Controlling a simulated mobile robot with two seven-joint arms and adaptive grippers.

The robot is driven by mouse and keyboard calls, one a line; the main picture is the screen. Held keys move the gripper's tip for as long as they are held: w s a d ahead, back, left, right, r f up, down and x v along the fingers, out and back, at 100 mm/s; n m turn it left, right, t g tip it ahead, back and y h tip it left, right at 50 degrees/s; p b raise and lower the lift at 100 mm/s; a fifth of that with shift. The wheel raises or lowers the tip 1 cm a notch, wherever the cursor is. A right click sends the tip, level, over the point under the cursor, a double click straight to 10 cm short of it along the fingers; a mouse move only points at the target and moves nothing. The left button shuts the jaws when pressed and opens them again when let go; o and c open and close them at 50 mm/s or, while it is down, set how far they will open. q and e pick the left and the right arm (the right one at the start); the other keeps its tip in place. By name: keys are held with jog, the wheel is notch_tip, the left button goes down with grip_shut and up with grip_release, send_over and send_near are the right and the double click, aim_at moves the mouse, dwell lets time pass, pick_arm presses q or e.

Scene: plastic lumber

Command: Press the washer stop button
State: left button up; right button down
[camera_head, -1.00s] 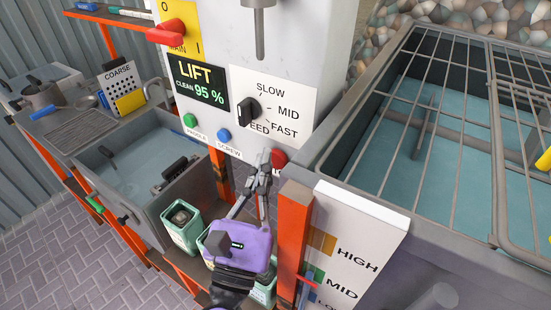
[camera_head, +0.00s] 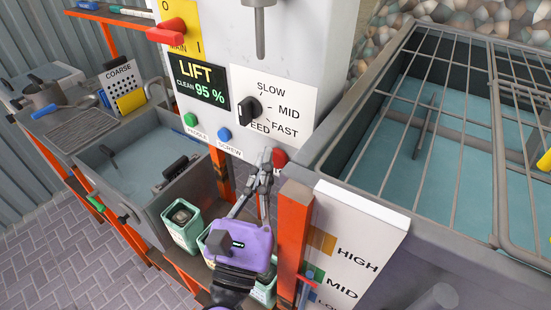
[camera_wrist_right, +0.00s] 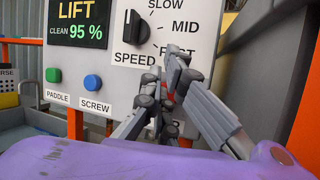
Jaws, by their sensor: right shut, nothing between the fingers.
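The red button (camera_head: 280,157) sits low on the right of the grey panel, beside the green and blue buttons. My right gripper (camera_head: 267,158) is shut and empty, with its fingertips just left of the red button in the head view. I cannot tell whether they touch it. In the right wrist view the shut fingers (camera_wrist_right: 172,68) point at the panel and cover most of the red button's area. Its label is mostly hidden. The left gripper is in neither view.
A green PADDLE button (camera_head: 190,120), a blue SCREW button (camera_head: 224,135) and a black speed knob (camera_head: 248,109) are close by. An orange post (camera_head: 293,235) and a tank with a wire rack (camera_head: 428,110) stand to the right. A display (camera_head: 200,85) reads CLEAN 95 %.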

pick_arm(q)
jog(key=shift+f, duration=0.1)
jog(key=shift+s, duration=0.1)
pick_arm(e)
jog(key=shift+w+d, duration=0.3)
jog(key=shift+w, duration=0.05)
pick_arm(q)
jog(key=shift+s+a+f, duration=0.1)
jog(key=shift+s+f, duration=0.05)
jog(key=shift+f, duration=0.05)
pick_arm(e)
jog(key=shift+w+d, duration=0.3)
jog(key=shift+w, duration=0.15)
dwell(0.6)
pick_arm(q)
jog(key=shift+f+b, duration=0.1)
jog(key=shift+b, duration=0.2)
pick_arm(e)
jog(key=shift+s+f, duration=0.1)
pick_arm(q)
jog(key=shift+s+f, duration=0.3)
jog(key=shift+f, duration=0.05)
pick_arm(e)
jog(key=shift+s+a, duration=0.35)
jog(key=shift+s, duration=0.35)
